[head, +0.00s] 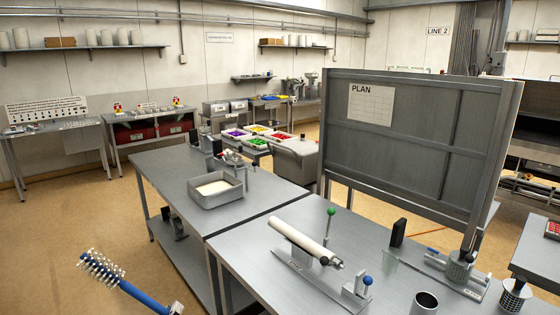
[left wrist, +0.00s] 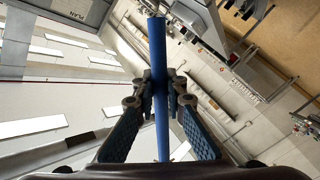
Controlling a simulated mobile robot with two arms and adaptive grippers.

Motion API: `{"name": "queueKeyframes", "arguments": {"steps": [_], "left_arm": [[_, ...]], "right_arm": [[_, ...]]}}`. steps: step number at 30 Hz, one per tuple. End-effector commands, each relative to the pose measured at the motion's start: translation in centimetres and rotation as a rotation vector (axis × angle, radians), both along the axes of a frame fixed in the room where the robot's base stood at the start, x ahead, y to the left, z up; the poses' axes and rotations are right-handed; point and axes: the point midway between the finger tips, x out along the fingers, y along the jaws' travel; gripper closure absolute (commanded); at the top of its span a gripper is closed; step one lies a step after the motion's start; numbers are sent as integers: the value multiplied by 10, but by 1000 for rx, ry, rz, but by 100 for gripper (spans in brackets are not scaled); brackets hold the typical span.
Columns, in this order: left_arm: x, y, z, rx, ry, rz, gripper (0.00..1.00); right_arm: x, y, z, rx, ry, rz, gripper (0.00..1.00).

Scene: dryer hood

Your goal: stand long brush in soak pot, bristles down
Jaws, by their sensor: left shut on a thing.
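The long brush has a blue handle (head: 145,298) and a head of pale bristles (head: 102,268) that points up and left at the lower left of the head view, over the floor and apart from the table. My left gripper (head: 176,308) is mostly cut off at the bottom edge. In the left wrist view, my left gripper (left wrist: 160,92) is shut on the blue handle, which also shows there (left wrist: 157,45). An open metal pot (head: 424,303), perhaps the soak pot, stands on the near table at the bottom edge. My right gripper is not in view.
A white roller (head: 305,242) on a stand with a green-knobbed lever lies across the near table (head: 245,245). A grey tray (head: 216,190) sits on the table behind. A tall PLAN board (head: 415,135) rises behind the table.

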Motion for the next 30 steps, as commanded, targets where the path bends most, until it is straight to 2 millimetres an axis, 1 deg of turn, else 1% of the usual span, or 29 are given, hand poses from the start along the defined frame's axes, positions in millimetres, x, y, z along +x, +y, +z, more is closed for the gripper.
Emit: {"name": "queueKeyframes", "arguments": {"steps": [6, 8, 11, 12, 16, 19, 26, 28, 30], "left_arm": [[0, 0, 0, -6, -1, 0, 100], [0, 0, 1, -36, -1, 0, 100], [0, 0, 4, -196, 1, 1, 100], [0, 0, 3, -276, 1, 1, 100], [0, 0, 2, -477, -1, 1, 100], [0, 0, 0, -531, -1, 0, 100], [0, 0, 0, -546, -1, 0, 100], [0, 0, 0, -633, -2, 0, 100], [0, 0, 0, -779, -3, 0, 100]], "right_arm": [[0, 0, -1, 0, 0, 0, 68], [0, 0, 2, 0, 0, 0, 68], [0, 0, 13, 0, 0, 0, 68], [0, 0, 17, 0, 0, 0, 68], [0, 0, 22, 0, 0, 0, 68], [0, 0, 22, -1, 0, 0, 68], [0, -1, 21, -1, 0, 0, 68], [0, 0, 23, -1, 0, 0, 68], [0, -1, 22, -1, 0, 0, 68]]}}
